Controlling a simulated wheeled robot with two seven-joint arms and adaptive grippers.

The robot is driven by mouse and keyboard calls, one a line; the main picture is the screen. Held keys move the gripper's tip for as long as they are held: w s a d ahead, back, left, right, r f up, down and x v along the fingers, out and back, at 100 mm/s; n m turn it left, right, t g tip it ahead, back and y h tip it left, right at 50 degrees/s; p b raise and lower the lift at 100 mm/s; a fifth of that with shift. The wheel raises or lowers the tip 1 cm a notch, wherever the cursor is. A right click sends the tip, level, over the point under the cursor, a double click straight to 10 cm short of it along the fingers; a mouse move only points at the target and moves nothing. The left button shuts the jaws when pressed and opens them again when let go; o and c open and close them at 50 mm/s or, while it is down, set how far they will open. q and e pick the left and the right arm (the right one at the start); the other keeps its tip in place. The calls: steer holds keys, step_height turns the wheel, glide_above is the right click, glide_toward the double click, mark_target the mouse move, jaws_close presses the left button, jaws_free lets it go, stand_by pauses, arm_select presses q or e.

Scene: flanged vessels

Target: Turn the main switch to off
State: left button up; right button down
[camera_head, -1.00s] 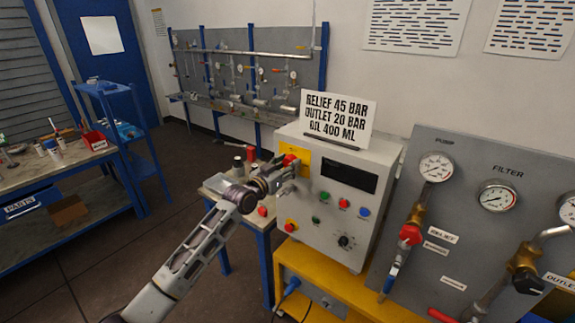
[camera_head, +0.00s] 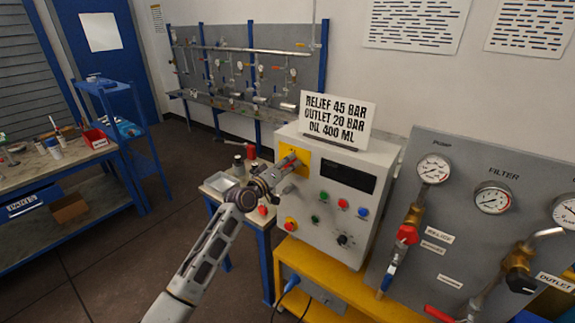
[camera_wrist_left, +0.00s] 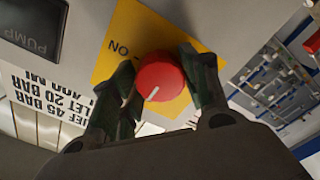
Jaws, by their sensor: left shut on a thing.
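The main switch is a round red knob (camera_wrist_left: 160,77) with a white pointer line, on a yellow plate (camera_wrist_left: 122,30) marked "ON". In the left wrist view the pointer line lies toward the picture's lower left, away from the "ON" mark. My left gripper (camera_wrist_left: 161,66) is shut on the knob, one finger on each side. In the head view my left gripper (camera_head: 288,163) reaches the yellow plate (camera_head: 302,157) on the grey control box (camera_head: 326,222) and mostly hides the knob. My right gripper is not in view.
Coloured buttons and a red button (camera_head: 291,224) on yellow sit below on the box. A sign (camera_head: 337,119) stands on top. A small table (camera_head: 222,183) with a tray is left of the box. A gauge panel (camera_head: 462,220) with pipes is at right.

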arm_select(q)
steer(key=shift+n, duration=0.3)
steer(key=o, duration=1)
steer(key=shift+a, duration=0.1)
steer(key=v, duration=1.2)
stand_by(0.6)
